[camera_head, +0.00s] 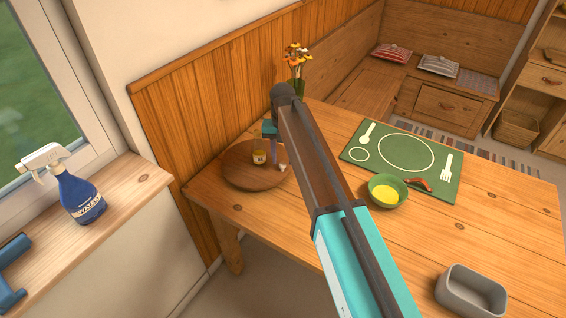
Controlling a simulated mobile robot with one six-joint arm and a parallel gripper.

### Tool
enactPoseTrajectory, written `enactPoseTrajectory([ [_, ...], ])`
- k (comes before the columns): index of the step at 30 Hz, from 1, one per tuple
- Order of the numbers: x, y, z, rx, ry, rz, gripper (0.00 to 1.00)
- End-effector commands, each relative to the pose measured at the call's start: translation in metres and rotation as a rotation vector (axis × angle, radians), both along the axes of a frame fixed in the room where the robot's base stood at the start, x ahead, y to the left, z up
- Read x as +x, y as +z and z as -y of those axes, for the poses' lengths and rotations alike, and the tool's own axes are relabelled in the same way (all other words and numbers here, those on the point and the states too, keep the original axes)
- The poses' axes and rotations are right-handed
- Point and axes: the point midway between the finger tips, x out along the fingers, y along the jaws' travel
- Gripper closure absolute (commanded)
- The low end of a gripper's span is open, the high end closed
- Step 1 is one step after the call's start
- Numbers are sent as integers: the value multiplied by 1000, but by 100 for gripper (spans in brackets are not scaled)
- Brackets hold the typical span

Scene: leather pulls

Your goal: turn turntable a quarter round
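The turntable (244,176) is a round dark wooden disc on the far left part of the wooden table. A small jar (259,157) with a yellowish label stands on it. A small white item (282,167) shows at its right edge, partly hidden by my arm. My gripper (274,156) points down over the right part of the turntable, just right of the jar. The picture is too small to tell whether it touches the disc or the white item, or how its fingers stand.
A vase of orange flowers (297,62) stands behind my arm. A green placemat (434,180), a green bowl (388,190) with yellow contents and a grey tray (470,288) lie to the right. A spray bottle (76,194) stands on the windowsill at left.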

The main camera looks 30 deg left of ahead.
Motion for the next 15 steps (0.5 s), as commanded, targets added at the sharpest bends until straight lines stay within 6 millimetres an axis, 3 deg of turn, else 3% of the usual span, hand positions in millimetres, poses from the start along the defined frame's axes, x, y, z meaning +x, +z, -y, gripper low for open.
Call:
enactPoseTrajectory([
  [15, 0, 70, -1, 0, 1, 1, 64],
])
